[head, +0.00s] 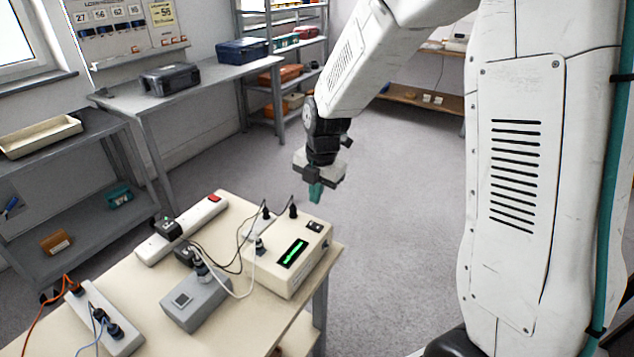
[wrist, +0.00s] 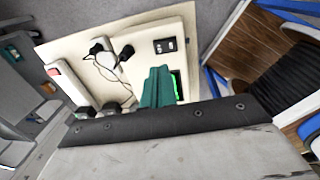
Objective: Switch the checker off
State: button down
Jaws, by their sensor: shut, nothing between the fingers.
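The checker (head: 262,274) is a cream box on the right end of the table, with a lit green display (head: 292,253) and a black rocker switch (head: 315,226) on its top. In the wrist view the switch (wrist: 165,46) lies just beyond the fingertips, and part of the green display (wrist: 179,86) shows beside them. My gripper (head: 315,193) has teal fingers, shut and empty, pointing down. It appears above the checker's switch end, apart from it in the head view. The fingers also show in the wrist view (wrist: 157,85) and hide part of the checker's top.
The table (head: 245,335) also holds a white power strip (head: 195,232) with a red switch, a grey box (head: 193,303) with a plug in it, and another strip (head: 100,318) at the left. Cables loop beside the checker. Open floor (head: 400,200) lies to the right.

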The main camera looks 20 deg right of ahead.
aim_at(312, 223)
jog(key=f, duration=0.7)
jog(key=shift+w+a+f, duration=0.25)
jog(key=shift+w+f, duration=0.1)
jog(key=shift+w, duration=0.05)
